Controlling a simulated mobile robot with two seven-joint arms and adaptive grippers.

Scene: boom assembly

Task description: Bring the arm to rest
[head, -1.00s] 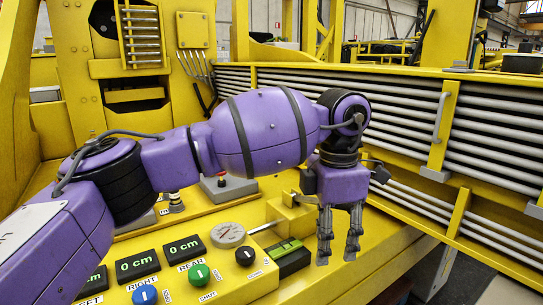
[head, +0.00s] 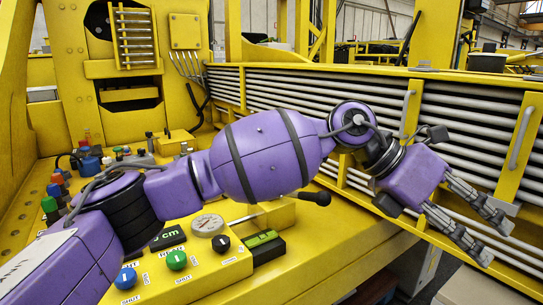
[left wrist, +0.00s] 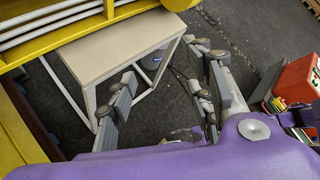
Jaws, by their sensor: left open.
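My left arm is purple and reaches across the yellow control panel from the left in the head view. My left gripper (head: 475,226) is at the right, tilted down and to the right, in front of the grey pipes. Its grey fingers are apart and nothing is between them. In the left wrist view the open gripper (left wrist: 165,95) points over a dark floor, with a light table beyond its fingers. My right gripper is not in view.
Pipes (head: 465,115) in a yellow frame run along the back right. A light table (left wrist: 120,45) and a red box (left wrist: 298,80) stand on the floor.

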